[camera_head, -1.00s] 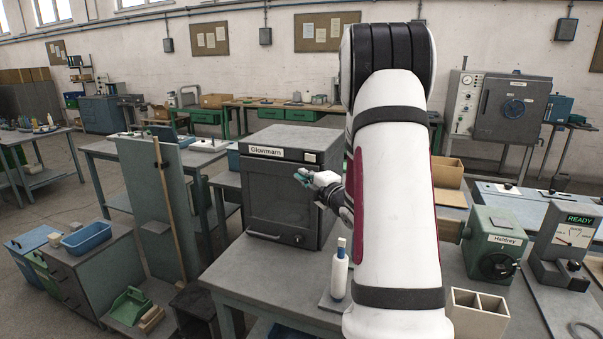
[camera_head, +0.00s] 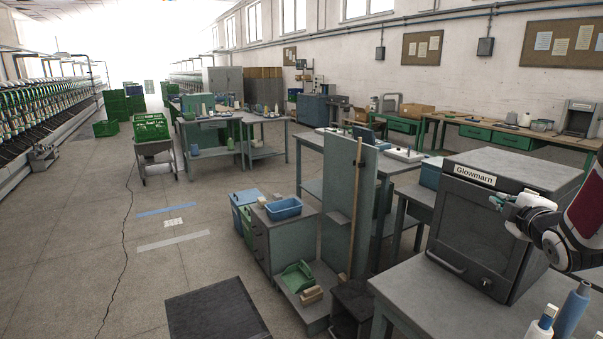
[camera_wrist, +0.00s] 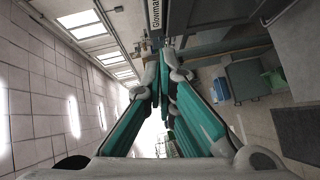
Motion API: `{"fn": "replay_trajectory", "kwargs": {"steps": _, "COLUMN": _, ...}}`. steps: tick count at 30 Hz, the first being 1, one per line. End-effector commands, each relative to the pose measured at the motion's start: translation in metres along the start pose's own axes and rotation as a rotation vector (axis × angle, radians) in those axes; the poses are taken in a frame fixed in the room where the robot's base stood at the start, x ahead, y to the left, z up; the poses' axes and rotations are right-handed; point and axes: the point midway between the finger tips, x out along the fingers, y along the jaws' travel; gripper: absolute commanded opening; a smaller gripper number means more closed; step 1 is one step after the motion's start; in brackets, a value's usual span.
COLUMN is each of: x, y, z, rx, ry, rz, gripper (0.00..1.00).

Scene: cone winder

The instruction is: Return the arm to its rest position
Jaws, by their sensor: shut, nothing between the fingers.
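My gripper (camera_head: 508,200) is at the right side of the head view, in front of the upper front of the grey Glowmarn cabinet (camera_head: 470,225). Its fingers point left and no object shows in them. In the wrist view the two green-padded fingers (camera_wrist: 163,85) come together at their tips. The Glowmarn label also shows in the wrist view (camera_wrist: 155,14). Part of my white and dark red arm shows at the right edge of the head view; the rest of the arm is out of frame.
The cabinet stands on a grey table (camera_head: 425,290), with a blue bottle (camera_head: 572,312) and a white bottle (camera_head: 541,325) in front of it. A tall grey panel (camera_head: 345,210) and a blue tray (camera_head: 284,207) are left of it. The floor (camera_head: 100,250) at left is largely clear.

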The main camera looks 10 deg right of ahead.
Motion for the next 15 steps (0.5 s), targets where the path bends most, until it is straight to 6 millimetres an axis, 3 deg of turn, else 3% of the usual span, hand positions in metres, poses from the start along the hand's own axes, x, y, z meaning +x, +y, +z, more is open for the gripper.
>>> {"fn": "replay_trajectory", "kwargs": {"steps": 1, "x": -0.007, "y": 0.01, "z": -0.023, "rx": 0.047, "ry": -0.01, "rz": -0.029, "gripper": 0.0}}
{"fn": "replay_trajectory", "kwargs": {"steps": 8, "x": -0.06, "y": 0.017, "z": -0.095, "rx": 0.336, "ry": -0.118, "rz": -0.211, "gripper": 0.0}}
{"fn": "replay_trajectory", "kwargs": {"steps": 15, "x": -0.154, "y": -0.003, "z": -0.163, "rx": 0.648, "ry": -0.243, "rz": -0.417, "gripper": 0.0}}
